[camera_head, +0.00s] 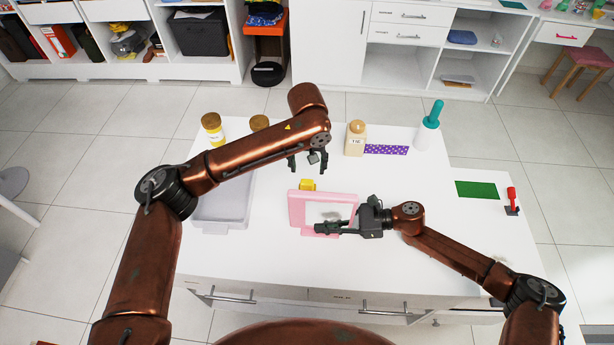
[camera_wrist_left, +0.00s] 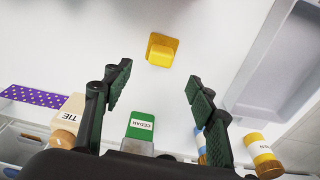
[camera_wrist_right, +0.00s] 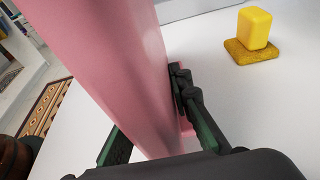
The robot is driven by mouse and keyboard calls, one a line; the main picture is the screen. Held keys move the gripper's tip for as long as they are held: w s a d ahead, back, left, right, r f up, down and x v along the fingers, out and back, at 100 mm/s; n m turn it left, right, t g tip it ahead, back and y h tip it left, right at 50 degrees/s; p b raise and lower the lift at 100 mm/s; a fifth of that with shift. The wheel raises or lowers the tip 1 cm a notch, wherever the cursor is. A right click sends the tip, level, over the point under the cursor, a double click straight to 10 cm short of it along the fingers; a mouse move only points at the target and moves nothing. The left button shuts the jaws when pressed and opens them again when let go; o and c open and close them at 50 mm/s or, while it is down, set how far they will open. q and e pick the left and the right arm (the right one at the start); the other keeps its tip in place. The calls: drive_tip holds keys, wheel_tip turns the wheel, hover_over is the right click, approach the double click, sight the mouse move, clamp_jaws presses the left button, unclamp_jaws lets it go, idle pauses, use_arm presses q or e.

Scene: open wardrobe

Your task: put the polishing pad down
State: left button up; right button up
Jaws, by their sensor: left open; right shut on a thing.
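The yellow polishing pad (camera_head: 307,184) rests on the white table, just behind a pink-framed panel (camera_head: 297,212). The right wrist view shows its block-like grip on a flat, darker yellow base (camera_wrist_right: 250,52). My left gripper (camera_head: 307,161) is open and empty above the table, behind the pad; in the left wrist view the pad (camera_wrist_left: 162,50) lies beyond the open fingertips (camera_wrist_left: 160,78), apart from them. My right gripper (camera_head: 328,228) is shut on the pink panel's edge and holds it upright; the panel (camera_wrist_right: 110,60) fills much of the right wrist view.
A grey tray (camera_head: 222,213) lies left of the panel. A green mat (camera_head: 477,189) lies right. The table between panel and mat is partly clear.

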sight(307, 182)
use_arm(q)
drive_tip(key=f, duration=0.4)
drive_tip(key=w+f, duration=0.1)
drive_tip(key=f, duration=0.7)
drive_tip(key=shift+w+a+f, duration=0.1)
drive_tip(key=shift+w, duration=0.3)
drive_tip(key=c, duration=1.2)
drive_tip(key=shift+c, duration=0.2)
wheel_tip(307, 182, up, 10)
drive_tip(key=shift+r, duration=0.1)
